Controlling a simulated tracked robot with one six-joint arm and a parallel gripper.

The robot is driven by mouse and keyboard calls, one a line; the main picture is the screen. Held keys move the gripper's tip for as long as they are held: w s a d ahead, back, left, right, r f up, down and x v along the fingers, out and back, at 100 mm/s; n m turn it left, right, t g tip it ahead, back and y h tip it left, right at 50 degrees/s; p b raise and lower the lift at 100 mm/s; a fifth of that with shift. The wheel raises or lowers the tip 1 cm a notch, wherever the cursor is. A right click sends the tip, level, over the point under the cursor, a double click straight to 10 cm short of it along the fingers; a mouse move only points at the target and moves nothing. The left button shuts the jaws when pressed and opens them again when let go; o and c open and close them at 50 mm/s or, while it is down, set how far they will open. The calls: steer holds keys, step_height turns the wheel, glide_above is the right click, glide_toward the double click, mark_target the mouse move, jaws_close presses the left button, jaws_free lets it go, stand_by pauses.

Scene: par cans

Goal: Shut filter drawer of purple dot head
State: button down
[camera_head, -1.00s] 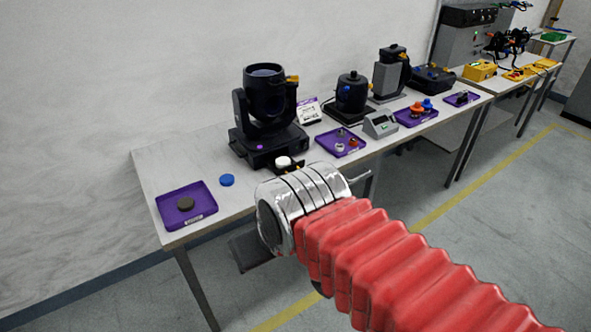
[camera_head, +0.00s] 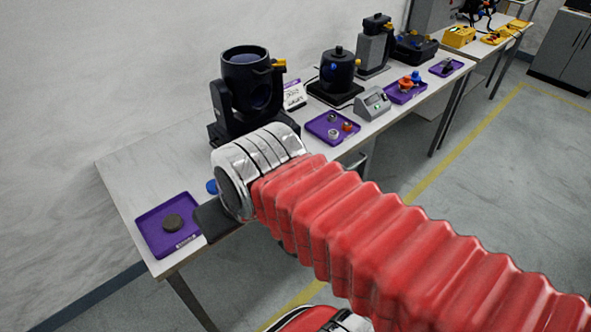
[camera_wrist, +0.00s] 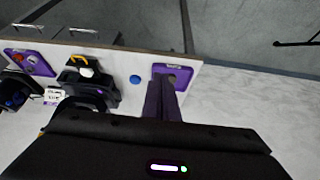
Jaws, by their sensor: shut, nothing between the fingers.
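The purple dot head is a black moving-head lamp (camera_head: 247,95) at the back of the table in the head view. My silver wrist covers the front of its base there, hiding its dot and drawer. In the wrist view, a small purple dot (camera_wrist: 100,91) shows on its base. A dark part, seemingly the filter drawer (camera_wrist: 70,76), juts from the base toward the table's front edge, with a white round piece and a yellow handle. My gripper (camera_wrist: 163,82) is shut and empty, apart from the drawer, and appears over the purple tray with the dark disc.
The purple tray (camera_head: 149,236) and a blue disc (camera_wrist: 135,79) are beside the head. Another purple tray (camera_head: 313,127) with small parts and a grey box (camera_head: 372,104) stand on its other side. The table's front edge is close.

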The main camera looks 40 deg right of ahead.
steer(key=shift+w, duration=0.35)
steer(key=w+d+f+m+y, duration=0.2)
steer(key=w+d+f+m, duration=0.25)
steer(key=m, duration=0.45)
steer(key=w+d+f+m+y, duration=0.2)
steer(key=w+d+f+m, duration=0.15)
steer(key=d+m, duration=0.4)
steer(key=s+d+f+m+t+h, duration=0.1)
steer(key=d+f+m, duration=0.3)
steer(key=d+m, duration=0.5)
steer(key=s+d+f+m+t+h, duration=0.2)
steer(key=d+f+m, duration=0.3)
steer(key=d+m, duration=0.5)
steer(key=shift+s+d+t, duration=0.4)
steer(key=shift+d+t, duration=0.2)
steer(key=shift+t, duration=0.1)
